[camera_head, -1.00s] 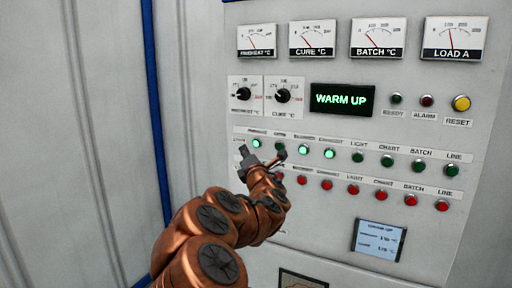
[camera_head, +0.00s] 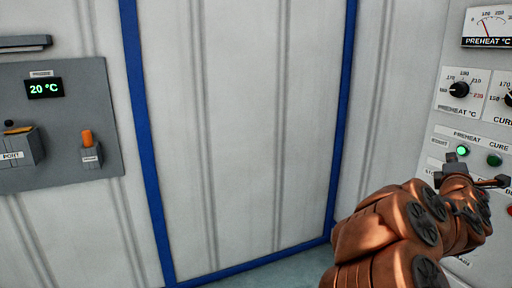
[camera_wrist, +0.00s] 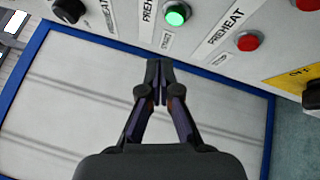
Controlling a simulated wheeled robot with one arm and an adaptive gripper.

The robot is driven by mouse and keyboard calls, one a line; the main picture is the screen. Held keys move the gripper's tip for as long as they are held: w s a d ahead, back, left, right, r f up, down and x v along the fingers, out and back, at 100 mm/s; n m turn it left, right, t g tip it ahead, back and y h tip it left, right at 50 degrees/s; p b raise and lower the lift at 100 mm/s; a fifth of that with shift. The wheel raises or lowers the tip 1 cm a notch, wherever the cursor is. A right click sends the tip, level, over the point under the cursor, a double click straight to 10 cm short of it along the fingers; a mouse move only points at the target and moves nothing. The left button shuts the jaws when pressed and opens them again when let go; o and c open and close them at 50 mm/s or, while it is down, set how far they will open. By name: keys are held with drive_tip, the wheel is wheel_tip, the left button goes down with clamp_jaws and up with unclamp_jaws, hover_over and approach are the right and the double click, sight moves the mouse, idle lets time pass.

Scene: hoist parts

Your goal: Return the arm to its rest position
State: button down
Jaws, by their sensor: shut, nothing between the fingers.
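My copper-coloured arm (camera_head: 395,235) reaches up from the bottom right of the head view to the control panel (camera_head: 450,120). My gripper (camera_head: 478,176) is at its end, in front of the panel just below the PREHEAT start button (camera_head: 462,150), which glows green. In the wrist view my gripper (camera_wrist: 158,68) has its dark fingers together, with nothing between them. The tips are a little below the green button (camera_wrist: 177,14) in that picture. I cannot tell how far they are from the panel.
A dark green CURE button (camera_head: 494,159) and PREHEAT dial (camera_head: 459,89) are close by; a red PREHEAT button (camera_wrist: 248,41) shows in the wrist view. A grey port panel (camera_head: 85,110) reading 20 °C is on the left wall. The wall between, with blue trim (camera_head: 150,150), is bare.

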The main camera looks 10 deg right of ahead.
drive_tip(key=s+a+f+m+g+y, duration=0.2)
drive_tip(key=s+a+f+m+g, duration=0.2)
drive_tip(key=s+a+f+m, duration=0.25)
drive_tip(key=s+a+f+m+g+y, duration=0.3)
drive_tip(key=s+a+f, duration=0.3)
drive_tip(key=a, duration=0.4)
drive_tip(key=s+a+f+m+g+y, duration=0.2)
drive_tip(key=s+a+f+m+g, duration=0.2)
drive_tip(key=a+f, duration=0.4)
drive_tip(key=s+a+f+g+y, duration=0.2)
drive_tip(key=s+a+g, duration=0.1)
drive_tip(key=s+a, duration=0.5)
drive_tip(key=s+a+f+g+y, duration=0.2)
drive_tip(key=s+a+g+y, duration=0.1)
drive_tip(key=s+a, duration=0.6)
drive_tip(key=shift+s+a, duration=0.2)
drive_tip(key=shift+s, duration=0.9)
drive_tip(key=shift+d+m, duration=0.1)
drive_tip(key=shift+m, duration=0.25)
